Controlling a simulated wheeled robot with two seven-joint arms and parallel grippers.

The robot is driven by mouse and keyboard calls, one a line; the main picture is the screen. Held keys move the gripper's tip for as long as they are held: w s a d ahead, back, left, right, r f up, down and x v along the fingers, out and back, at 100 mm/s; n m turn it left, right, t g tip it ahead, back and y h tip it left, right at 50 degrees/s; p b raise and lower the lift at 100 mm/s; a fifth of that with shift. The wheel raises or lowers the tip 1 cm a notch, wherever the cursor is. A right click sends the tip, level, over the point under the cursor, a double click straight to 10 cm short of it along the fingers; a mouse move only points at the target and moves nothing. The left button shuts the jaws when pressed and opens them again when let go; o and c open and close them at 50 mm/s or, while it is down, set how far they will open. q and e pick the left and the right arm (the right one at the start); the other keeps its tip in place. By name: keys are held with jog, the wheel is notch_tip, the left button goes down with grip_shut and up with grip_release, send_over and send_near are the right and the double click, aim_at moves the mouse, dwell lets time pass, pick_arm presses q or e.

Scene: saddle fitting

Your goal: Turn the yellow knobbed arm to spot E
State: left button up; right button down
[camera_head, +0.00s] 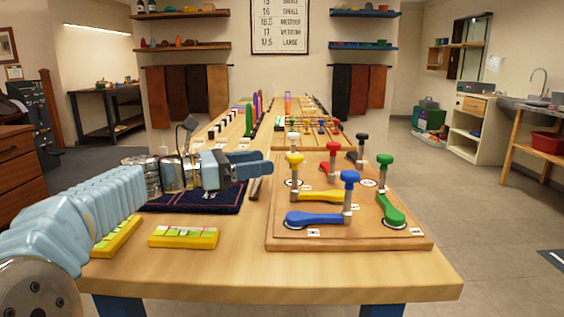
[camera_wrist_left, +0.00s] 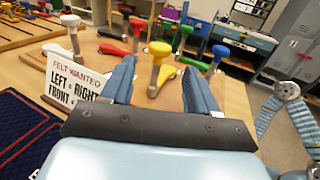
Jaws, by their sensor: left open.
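The yellow knobbed arm (camera_head: 320,196) lies on a wooden board (camera_head: 285,235). Its yellow knob (camera_head: 295,159) stands on a post at the arm's left end. My left gripper (camera_head: 262,165) is open and empty just left of the board, fingers pointing right toward the yellow knob. In the left wrist view the yellow knob (camera_wrist_left: 160,48) appears between the two fingers, ahead of them and apart from both. White spots with small tags lie on the board; their letters are too small to read, so I cannot tell which is E. My right gripper is not in view.
The blue knob (camera_head: 349,178) is in front of the yellow arm, green (camera_head: 385,160) at right, red (camera_head: 333,148), black (camera_head: 362,137) and white (camera_head: 293,137) behind. A lettered sign (camera_wrist_left: 75,85) stands near my gripper. Yellow-green blocks (camera_head: 183,237) lie at the table's front left.

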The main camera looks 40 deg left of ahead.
pick_arm(q)
jog(key=v, duration=0.5)
jog(key=shift+w, duration=0.1)
jog(key=shift+d, duration=0.1)
dwell(0.3)
